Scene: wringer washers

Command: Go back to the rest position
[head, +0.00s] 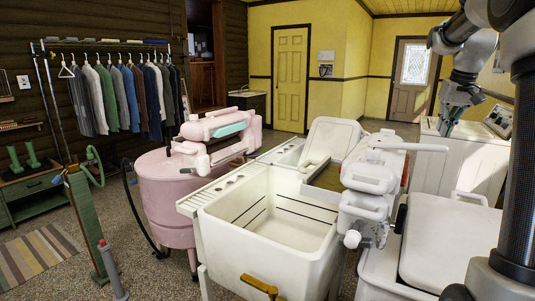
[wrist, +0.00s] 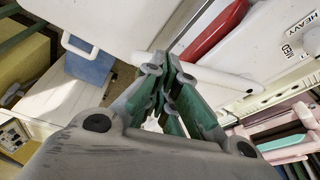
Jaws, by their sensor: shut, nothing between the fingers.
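My gripper (head: 447,129) hangs at the right of the head view, fingers pointing down, in front of the white machine at the back right. In the wrist view my gripper (wrist: 172,62) shows its green-sided fingers drawn together at the tips, with nothing between them. My arm comes in from the upper right of the head view. White washer parts lie beyond the fingers in the wrist view; the distance to them is hard to tell.
A white wringer (head: 372,185) stands beside the empty white tub (head: 270,232). A pink washer (head: 168,195) is left of it. A white lidded washer (head: 450,238) sits at the lower right. A clothes rack (head: 100,42) stands at the left. Bare floor (head: 60,200) shows at the left.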

